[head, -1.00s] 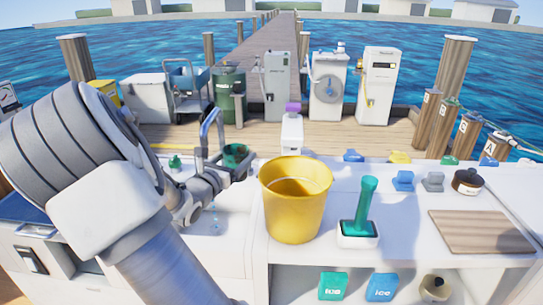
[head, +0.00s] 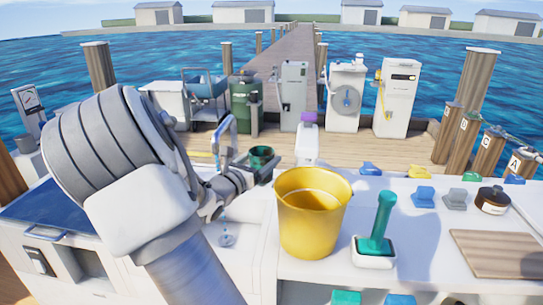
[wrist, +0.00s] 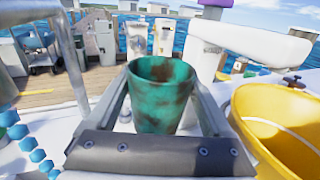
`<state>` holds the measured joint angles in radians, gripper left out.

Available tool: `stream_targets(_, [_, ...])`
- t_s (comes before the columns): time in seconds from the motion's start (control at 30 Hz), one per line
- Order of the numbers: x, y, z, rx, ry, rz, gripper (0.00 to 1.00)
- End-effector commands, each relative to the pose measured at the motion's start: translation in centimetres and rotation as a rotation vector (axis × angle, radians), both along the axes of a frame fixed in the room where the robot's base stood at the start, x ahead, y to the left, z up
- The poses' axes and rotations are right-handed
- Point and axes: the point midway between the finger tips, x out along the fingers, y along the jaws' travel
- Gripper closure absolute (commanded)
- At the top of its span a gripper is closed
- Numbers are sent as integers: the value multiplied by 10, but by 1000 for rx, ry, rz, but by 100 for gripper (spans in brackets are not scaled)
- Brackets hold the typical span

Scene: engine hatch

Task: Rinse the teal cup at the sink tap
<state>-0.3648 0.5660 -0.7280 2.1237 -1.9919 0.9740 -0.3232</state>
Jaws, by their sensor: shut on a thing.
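The teal cup (head: 262,158) is between the fingers of my gripper (head: 250,172), which is shut on it. In the wrist view the cup (wrist: 160,95) is upright, with brown stains on its outer wall, and my gripper's two fingers (wrist: 160,110) lie along its sides. The inside bottom of the cup is hidden. The sink tap (head: 229,137) is a grey curved spout just left of the cup in the head view. Water drops (head: 226,238) show below my wrist in the head view, and blue drops (wrist: 30,150) fall left of the cup in the wrist view.
A yellow bucket (head: 312,215) stands right of the cup, close to my gripper. A white bottle with a purple cap (head: 307,140) stands behind it. A teal-handled brush (head: 381,225) and a wooden board (head: 500,253) are farther right on the white counter.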

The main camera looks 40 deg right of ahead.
Motion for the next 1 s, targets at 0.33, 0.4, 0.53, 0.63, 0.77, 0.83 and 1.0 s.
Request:
stream_targets(0.33, [21,28,-6,0,-2,2,71])
stream_targets(0.4, [26,34,-8,-1,-1,3,71])
stream_targets(0.53, [33,44,-11,-1,-1,2,71])
stream_targets(0.63, [39,51,-11,-2,-1,1,71])
stream_targets(0.77, [46,61,-13,-1,0,1,71])
stream_targets(0.83, [50,65,-15,-1,0,1,71])
stream_targets(1.0, [55,73,-17,-1,-1,1,71])
